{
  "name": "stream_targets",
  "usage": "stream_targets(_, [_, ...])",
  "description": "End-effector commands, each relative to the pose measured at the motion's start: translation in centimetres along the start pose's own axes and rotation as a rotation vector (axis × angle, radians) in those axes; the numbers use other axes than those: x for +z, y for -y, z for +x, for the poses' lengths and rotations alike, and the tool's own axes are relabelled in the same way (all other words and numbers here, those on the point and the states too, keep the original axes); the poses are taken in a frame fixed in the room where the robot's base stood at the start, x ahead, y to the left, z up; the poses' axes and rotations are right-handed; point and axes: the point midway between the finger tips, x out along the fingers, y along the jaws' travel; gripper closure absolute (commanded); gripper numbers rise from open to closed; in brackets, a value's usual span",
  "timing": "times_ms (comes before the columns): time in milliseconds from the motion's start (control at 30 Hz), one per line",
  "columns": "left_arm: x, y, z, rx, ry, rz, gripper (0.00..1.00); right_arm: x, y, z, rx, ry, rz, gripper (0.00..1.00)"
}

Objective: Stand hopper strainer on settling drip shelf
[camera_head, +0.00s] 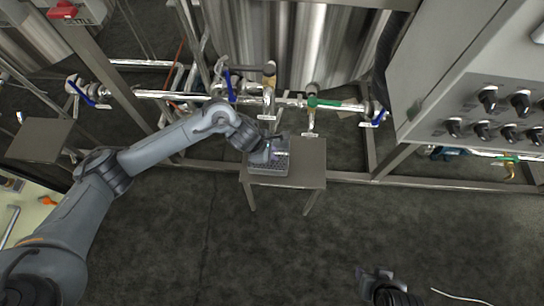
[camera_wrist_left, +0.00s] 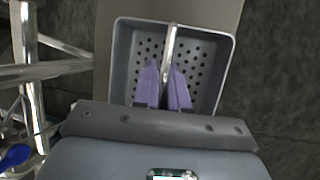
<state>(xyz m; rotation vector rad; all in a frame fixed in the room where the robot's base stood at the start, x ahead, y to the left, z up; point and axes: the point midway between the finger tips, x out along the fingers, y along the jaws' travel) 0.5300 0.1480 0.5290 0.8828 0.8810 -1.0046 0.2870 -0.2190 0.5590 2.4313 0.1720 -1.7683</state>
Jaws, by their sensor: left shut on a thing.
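The hopper strainer is a grey square box with a perforated floor and a bar handle across it. In the head view the strainer (camera_head: 262,181) is at the left part of a small grey metal shelf (camera_head: 310,165) on legs. I cannot tell whether it touches the shelf top. In the left wrist view the strainer (camera_wrist_left: 225,75) looks level, with the shelf surface (camera_wrist_left: 190,8) behind it. My left gripper (camera_head: 273,147), with purple fingers (camera_wrist_left: 168,85), is shut on the handle. My right gripper (camera_head: 388,290) is at the bottom edge, mostly cut off.
Another small grey shelf (camera_head: 40,138) stands at the far left. Pipes with blue-handled and green-handled valves (camera_head: 312,102) run just behind the middle shelf. A control cabinet (camera_head: 470,90) with black knobs is at the upper right.

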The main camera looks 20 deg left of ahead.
Motion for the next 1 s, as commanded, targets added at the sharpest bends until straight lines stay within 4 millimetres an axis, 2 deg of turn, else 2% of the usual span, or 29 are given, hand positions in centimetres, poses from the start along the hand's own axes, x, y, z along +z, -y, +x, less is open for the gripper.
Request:
stream_targets(33, [-0.4,0.3,1.0,-0.001,0.001,-0.002,1.00,0.2,0.1,0.8,-0.001,0.000,0.001,0.57])
stream_targets(67, [-0.5,0.3,1.2,0.000,0.001,-0.002,1.00,0.3,0.1,0.9,-0.001,0.000,0.002,0.57])
stream_targets(300, [-0.6,0.3,1.3,0.001,0.000,-0.001,1.00,0.2,0.2,0.9,-0.005,0.000,0.006,0.57])
stream_targets(333, [-0.6,0.3,1.3,0.000,-0.001,-0.001,0.86,0.2,0.2,0.9,-0.005,0.000,0.007,0.57])
stream_targets(500, [-0.6,0.3,1.3,0.000,-0.001,-0.001,0.62,0.2,0.2,0.8,-0.007,-0.001,0.009,0.57])
stream_targets(833, [-0.5,0.2,1.0,0.001,0.000,-0.001,0.62,0.2,0.2,0.7,-0.006,-0.001,0.008,0.57])
stream_targets(1000, [-0.4,0.1,-0.7,0.002,0.000,0.001,0.62,-0.1,0.1,-0.2,-0.004,0.000,0.004,0.57])
